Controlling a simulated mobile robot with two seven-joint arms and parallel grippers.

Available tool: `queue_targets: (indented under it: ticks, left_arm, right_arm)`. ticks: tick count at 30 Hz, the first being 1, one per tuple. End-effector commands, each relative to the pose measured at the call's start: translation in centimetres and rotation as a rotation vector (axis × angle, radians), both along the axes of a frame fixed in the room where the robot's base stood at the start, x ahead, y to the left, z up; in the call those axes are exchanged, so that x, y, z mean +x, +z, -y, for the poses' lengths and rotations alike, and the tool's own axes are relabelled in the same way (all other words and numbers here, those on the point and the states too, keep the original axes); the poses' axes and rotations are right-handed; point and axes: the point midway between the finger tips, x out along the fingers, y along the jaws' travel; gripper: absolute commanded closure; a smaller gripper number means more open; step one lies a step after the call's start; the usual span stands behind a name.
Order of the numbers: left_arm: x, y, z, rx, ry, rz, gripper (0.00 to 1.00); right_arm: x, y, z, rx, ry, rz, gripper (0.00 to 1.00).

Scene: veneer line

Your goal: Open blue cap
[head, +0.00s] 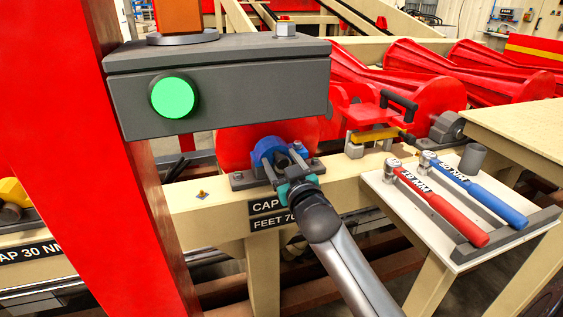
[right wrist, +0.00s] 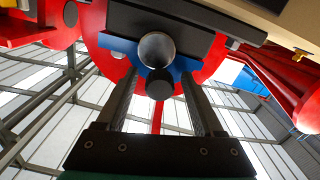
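The blue cap (head: 268,146) sits on a bearing block on the beige beam, in front of a red disc. In the right wrist view the blue cap (right wrist: 183,67) lies beyond the fingertips, with a round grey shaft end and a dark round part in front of it. My right gripper (head: 281,164) reaches up to the cap from the front. Its two fingers stand apart, and their tips overlap the blue in the right wrist view (right wrist: 160,78); whether they touch it I cannot tell. The fingers partly hide the cap in the head view. My left gripper is not in view.
A grey box with a green button (head: 173,97) overhangs the cap at upper left, beside a red post (head: 90,150). A white side table (head: 455,252) at right holds a red torque wrench (head: 440,203), a blue torque wrench (head: 480,193) and a grey cup (head: 472,160).

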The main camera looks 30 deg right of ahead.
Motion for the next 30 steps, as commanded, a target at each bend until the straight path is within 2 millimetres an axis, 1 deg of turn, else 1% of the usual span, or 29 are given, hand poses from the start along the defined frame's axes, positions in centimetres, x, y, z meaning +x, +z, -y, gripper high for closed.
queue_targets:
  ticks: [1,2,18,30]
  left_arm:
    - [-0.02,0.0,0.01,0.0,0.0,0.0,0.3]
    - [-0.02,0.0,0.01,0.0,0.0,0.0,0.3]
    - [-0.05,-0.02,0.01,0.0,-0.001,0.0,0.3]
    - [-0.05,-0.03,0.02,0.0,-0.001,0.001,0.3]
  right_arm:
    - [-0.01,-0.01,0.0,0.0,0.0,0.0,0.35]
    - [-0.02,-0.01,0.01,0.0,0.0,0.0,0.39]
    - [-0.04,-0.03,-0.01,0.0,0.0,0.0,0.99]
    - [-0.04,-0.06,-0.04,0.0,0.0,0.0,1.0]
